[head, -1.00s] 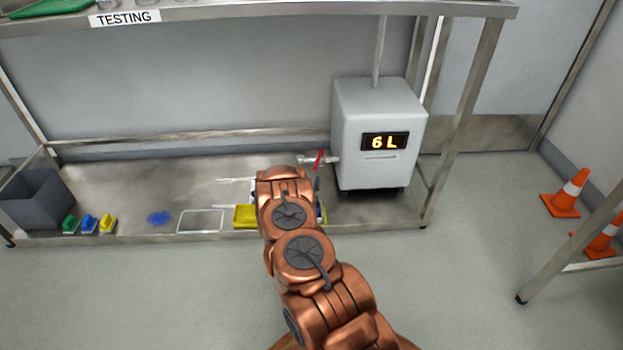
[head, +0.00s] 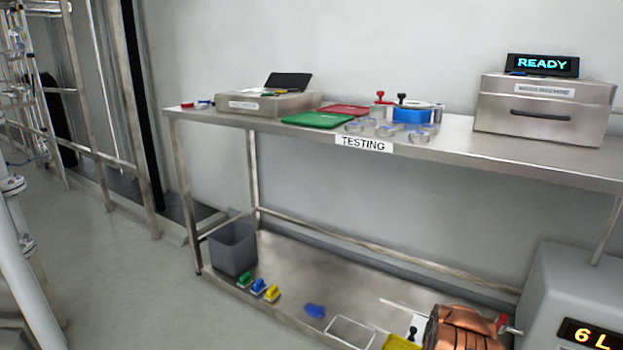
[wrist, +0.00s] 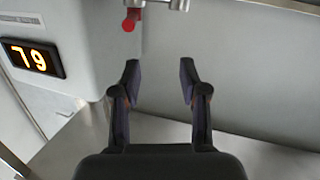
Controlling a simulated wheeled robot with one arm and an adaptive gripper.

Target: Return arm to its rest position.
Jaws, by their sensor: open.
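My gripper (wrist: 160,85) shows in the wrist view with its two dark fingers spread apart and nothing between them. It is over the lower shelf (wrist: 170,135), beside the grey tank with the lit display (wrist: 33,58). A tap with a red handle (wrist: 131,19) is ahead of the fingers and apart from them. In the head view only a copper part of my arm shows, at the bottom right; the gripper itself cannot be made out there.
The testing table (head: 500,150) carries a green tray (head: 318,119), small dishes and a metal box with a READY display (head: 542,65). Below are a grey bin (head: 232,248), small colored brushes, a blue spill (head: 315,311) and the tank (head: 560,290). Floor is clear at left.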

